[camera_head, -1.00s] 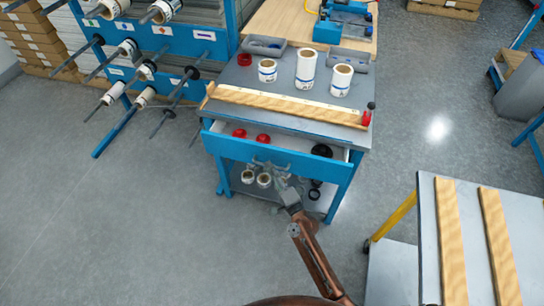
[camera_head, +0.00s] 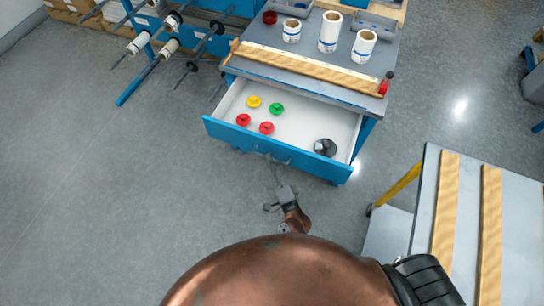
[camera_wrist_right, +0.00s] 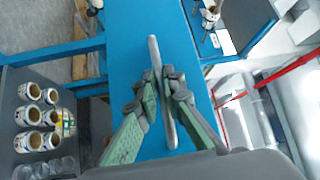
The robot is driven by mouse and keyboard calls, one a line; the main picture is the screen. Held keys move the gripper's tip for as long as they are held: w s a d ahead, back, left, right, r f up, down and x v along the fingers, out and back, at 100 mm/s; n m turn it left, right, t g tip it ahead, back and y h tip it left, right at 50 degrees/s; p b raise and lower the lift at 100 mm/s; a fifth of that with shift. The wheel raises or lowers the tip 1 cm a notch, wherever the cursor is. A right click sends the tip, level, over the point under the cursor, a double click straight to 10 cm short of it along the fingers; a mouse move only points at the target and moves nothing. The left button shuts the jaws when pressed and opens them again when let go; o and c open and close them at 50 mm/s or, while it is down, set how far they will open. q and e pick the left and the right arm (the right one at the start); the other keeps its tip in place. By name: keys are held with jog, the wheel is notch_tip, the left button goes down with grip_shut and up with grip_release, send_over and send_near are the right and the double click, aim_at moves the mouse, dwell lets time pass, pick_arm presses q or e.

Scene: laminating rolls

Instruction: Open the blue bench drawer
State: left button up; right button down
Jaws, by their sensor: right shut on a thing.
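The blue bench drawer (camera_head: 232,134) is pulled far out from under the grey bench top in the head view. Its white inside holds a yellow knob, a green knob, two red knobs and a black-and-grey round part (camera_head: 325,147). My right gripper (camera_head: 278,172) is at the middle of the drawer front, seen from above. In the right wrist view, the green-padded fingers (camera_wrist_right: 164,88) are closed around the grey bar handle (camera_wrist_right: 153,50) on the blue drawer front (camera_wrist_right: 128,40). My left gripper is not in view.
White rolls (camera_head: 328,32) and a wooden strip (camera_head: 300,66) rest on the bench top. A rack with rods (camera_head: 205,40) stands at the left. A side table with wooden strips (camera_head: 446,205) is at the right. Floor left of the drawer is clear.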

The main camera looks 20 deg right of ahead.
jog(key=c, duration=2)
grip_release()
jog(key=shift+c, duration=0.2)
jog(key=s+d+f, duration=0.1)
jog(key=s, duration=1.1)
jog(key=shift+d+f, duration=0.2)
jog(key=shift+f, duration=0.15)
